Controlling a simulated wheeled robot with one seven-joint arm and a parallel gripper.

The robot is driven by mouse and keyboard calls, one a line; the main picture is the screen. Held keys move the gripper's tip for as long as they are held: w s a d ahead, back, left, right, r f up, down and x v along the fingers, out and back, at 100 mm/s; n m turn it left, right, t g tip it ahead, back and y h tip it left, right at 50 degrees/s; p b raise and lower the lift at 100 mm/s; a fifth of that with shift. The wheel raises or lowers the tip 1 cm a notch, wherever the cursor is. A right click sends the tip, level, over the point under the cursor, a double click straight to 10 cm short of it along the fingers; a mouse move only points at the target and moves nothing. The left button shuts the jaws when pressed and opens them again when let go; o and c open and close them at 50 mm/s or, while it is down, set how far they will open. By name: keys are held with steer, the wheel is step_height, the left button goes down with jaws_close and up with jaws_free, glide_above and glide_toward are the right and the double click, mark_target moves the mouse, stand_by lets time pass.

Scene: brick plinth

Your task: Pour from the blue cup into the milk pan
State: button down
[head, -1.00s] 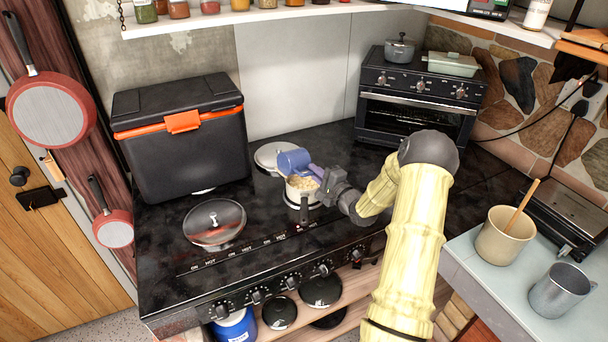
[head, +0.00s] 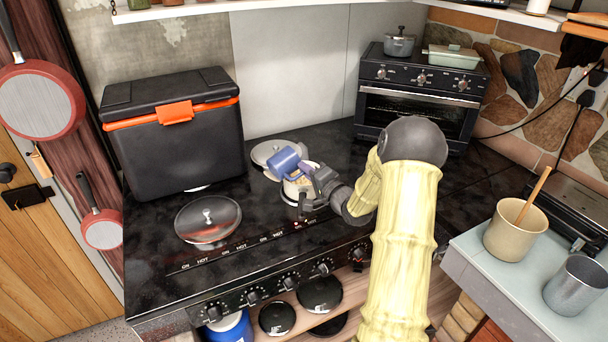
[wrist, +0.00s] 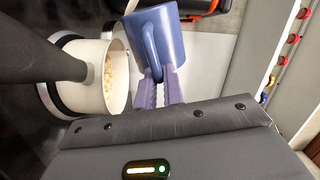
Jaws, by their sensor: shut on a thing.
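The blue cup (head: 284,161) is held tilted above the milk pan in the head view, its mouth toward the left. In the wrist view the blue cup (wrist: 170,40) is at top centre, with its handle between my fingers. My gripper (wrist: 162,86) is shut on that handle. The milk pan (head: 293,190) is small and cream-white and stands on the stove below the cup, partly hidden by my gripper. In the wrist view the milk pan (wrist: 118,88) holds pale pieces, and its dark handle crosses the upper left. I cannot see inside the cup.
A black cool box (head: 175,135) with an orange latch stands behind left. A lidded pan (head: 208,219) sits at the front left of the stove. A round lid or plate (head: 264,153) lies behind the milk pan. A small oven (head: 415,105) stands at the back right.

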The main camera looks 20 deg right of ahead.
mark_target(288, 160)
steer(key=shift+a+f+n+b, duration=0.35)
steer(key=shift+a+n, duration=0.15)
steer(key=shift+a, duration=0.15)
steer(key=shift+s+a+n+b, duration=0.15)
steer(key=shift+a+n+b, duration=0.1)
steer(key=shift+n+b, duration=0.15)
steer(key=shift+f+n+b, duration=0.1)
steer(key=shift+n+b, duration=0.3)
steer(key=shift+s+d+r+n, duration=0.15)
steer(key=shift+r+n, duration=0.55)
steer(key=shift+n, duration=0.1)
steer(key=shift+s+a+r+n+b, duration=0.1)
steer(key=shift+a+r+n+b, duration=0.05)
steer(key=shift+r+n+b, duration=0.3)
steer(key=shift+s+a+r+n+b, duration=0.1)
steer(key=shift+n+b, duration=0.15)
steer(key=shift+n, duration=0.3)
steer(key=shift+a+r+n, duration=0.2)
steer(key=shift+a+n, duration=0.05)
steer(key=shift+n, duration=0.15)
steer(key=s+a+f+n+b, duration=0.1)
steer(key=a+n+b, duration=0.5)
steer(key=b, duration=0.6)
steer(key=shift+a+f+n, duration=0.4)
steer(key=shift+f+n, duration=0.2)
steer(key=shift+n, duration=0.4)
steer(key=shift+s, duration=0.15)
